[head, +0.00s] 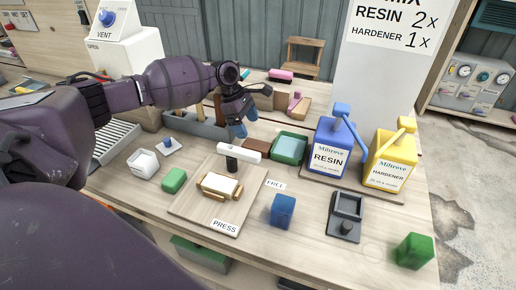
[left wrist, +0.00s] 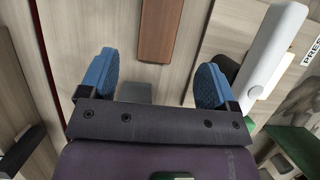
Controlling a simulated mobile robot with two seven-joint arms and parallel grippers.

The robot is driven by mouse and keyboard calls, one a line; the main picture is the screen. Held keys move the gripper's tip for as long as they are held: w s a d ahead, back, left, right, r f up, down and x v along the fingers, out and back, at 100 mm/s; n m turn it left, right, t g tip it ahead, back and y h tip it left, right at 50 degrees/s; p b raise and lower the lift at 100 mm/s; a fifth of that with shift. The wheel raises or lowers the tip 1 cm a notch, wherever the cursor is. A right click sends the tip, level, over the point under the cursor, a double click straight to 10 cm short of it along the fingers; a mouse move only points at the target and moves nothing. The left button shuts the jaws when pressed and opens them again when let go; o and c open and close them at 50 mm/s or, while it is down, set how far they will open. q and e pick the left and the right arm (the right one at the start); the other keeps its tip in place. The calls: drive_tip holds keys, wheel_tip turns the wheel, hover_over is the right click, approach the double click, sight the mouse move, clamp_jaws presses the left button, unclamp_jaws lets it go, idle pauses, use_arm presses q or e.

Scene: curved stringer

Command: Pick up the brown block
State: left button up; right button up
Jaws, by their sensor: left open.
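The brown block (head: 257,146) lies on the wooden workbench (head: 130,200), just left of a green tray (head: 290,148) in the head view. My left gripper (head: 245,122) is above the bench, a little behind and left of the block, with its blue fingertips pointing down. In the left wrist view the gripper (left wrist: 155,80) is open with nothing between its fingers. The brown block (left wrist: 162,28) shows there beyond the fingertips, near the top edge, roughly between the two fingers, with its upper end cut off. My right gripper is not in view.
A press with a white handle (head: 238,151) stands near the block and also shows in the wrist view (left wrist: 272,50). The blue resin container (head: 330,150) and yellow hardener container (head: 388,165) stand to the right. A blue block (head: 282,211) and green blocks (head: 174,180) lie nearer the front.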

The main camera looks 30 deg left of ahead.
sight(256, 144)
use_arm(q)
drive_tip(key=shift+b+x, duration=0.55)
drive_tip(key=shift+x, duration=3.4)
drive_tip(key=shift+w, duration=0.1)
drive_tip(key=shift+f+p, duration=0.25)
drive_tip(key=shift+p, duration=0.05)
drive_tip(key=shift+c, duration=0.2)
drive_tip(key=c, duration=1)
